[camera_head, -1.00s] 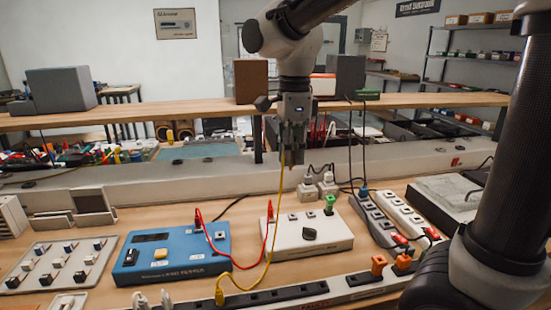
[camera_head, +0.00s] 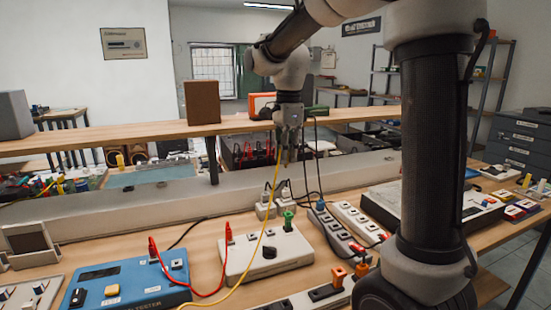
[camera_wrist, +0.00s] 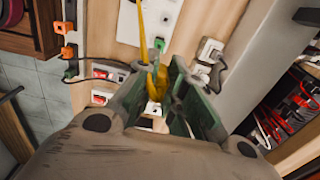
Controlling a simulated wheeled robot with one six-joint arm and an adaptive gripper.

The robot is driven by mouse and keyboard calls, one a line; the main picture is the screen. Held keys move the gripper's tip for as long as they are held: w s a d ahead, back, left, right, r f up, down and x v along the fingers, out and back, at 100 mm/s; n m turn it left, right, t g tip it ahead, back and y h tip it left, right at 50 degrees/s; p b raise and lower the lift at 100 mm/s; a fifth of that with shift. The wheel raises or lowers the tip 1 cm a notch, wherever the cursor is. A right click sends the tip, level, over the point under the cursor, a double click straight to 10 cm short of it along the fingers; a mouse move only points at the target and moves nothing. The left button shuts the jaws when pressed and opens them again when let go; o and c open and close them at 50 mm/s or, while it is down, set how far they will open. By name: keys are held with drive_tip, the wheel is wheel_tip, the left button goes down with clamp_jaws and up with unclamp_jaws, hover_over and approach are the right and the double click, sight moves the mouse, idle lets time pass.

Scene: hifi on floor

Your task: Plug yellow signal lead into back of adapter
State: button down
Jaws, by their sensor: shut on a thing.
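My gripper (camera_head: 290,143) is high above the bench in the head view, pointing down, shut on the end of the yellow signal lead (camera_head: 262,235). The lead hangs from it in a long curve to the bottom edge of the picture. In the wrist view the yellow plug (camera_wrist: 154,86) shows between the fingers (camera_wrist: 168,92), partly hidden by them. Two white plug-in blocks (camera_head: 263,209) with cables stand behind the white instrument box (camera_head: 260,256), below my gripper and apart from it. I cannot tell for sure which thing is the adapter.
A blue tester (camera_head: 125,287) with red leads (camera_head: 205,292) lies at front left. Power strips (camera_head: 335,236) with plugs lie right of the white box. A green plug (camera_head: 288,221) rises from that box. A raised wooden shelf (camera_head: 160,131) and black hanging cables (camera_head: 318,165) are near my gripper.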

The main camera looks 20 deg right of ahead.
drive_tip(key=f, duration=0.5)
drive_tip(key=d+f, duration=0.1)
drive_tip(key=f, duration=0.4)
drive_tip(key=w+f, duration=0.1)
drive_tip(key=f, duration=0.4)
drive_tip(key=shift+d, duration=0.3)
drive_tip(key=shift+f, duration=0.9)
idle(2.8)
drive_tip(key=c, duration=1.4)
unclamp_jaws()
drive_tip(key=r, duration=1.7)
drive_tip(key=shift+s, duration=0.35)
